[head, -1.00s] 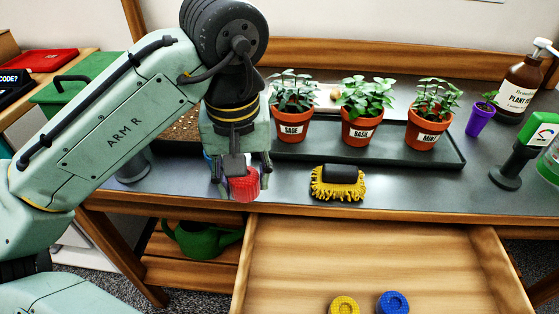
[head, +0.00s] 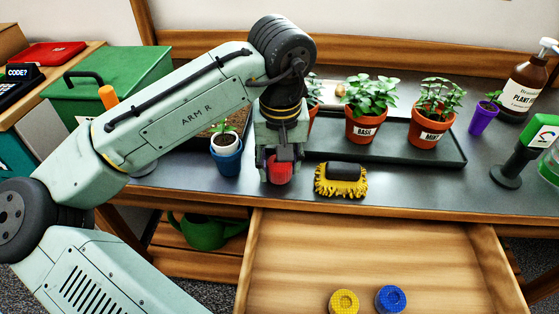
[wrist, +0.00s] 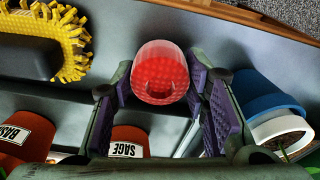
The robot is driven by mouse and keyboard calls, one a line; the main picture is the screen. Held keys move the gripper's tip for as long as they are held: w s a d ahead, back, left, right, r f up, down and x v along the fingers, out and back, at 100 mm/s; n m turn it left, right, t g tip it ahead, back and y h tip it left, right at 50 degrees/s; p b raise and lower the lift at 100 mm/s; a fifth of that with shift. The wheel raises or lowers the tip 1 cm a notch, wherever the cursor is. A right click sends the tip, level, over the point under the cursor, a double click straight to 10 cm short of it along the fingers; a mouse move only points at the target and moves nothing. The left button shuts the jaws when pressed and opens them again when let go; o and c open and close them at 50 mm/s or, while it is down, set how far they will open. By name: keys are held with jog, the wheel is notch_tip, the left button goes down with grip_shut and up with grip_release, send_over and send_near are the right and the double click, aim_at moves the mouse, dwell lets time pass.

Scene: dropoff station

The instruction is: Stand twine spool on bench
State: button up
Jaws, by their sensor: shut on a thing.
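The red twine spool (head: 279,172) is in my gripper (head: 279,163), over the front part of the grey bench (head: 400,192), left of the yellow-bristled brush. In the wrist view the spool (wrist: 160,72) sits between the purple finger pads of my gripper (wrist: 163,90), with its round end showing. The gripper is shut on it. I cannot tell whether the spool's lower end touches the bench. A yellow spool (head: 343,302) and a blue spool (head: 390,299) lie in the open drawer (head: 400,245) below.
The brush (head: 341,181) lies close on the right. A blue pot (head: 226,156) stands close on the left. Behind are potted herbs, such as the basil pot (head: 364,128), on a dark tray (head: 455,158). Bench surface right of the brush is clear up to the green scanner (head: 520,150).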

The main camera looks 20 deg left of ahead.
aim_at(280, 168)
jog(key=shift+f, duration=0.15)
jog(key=o, duration=1)
jog(key=r, duration=0.4)
jog(key=s+r, duration=0.1)
jog(key=r, duration=0.7)
jog(key=shift+s+d+r+b, duration=0.15)
jog(key=shift+d+b, duration=0.15)
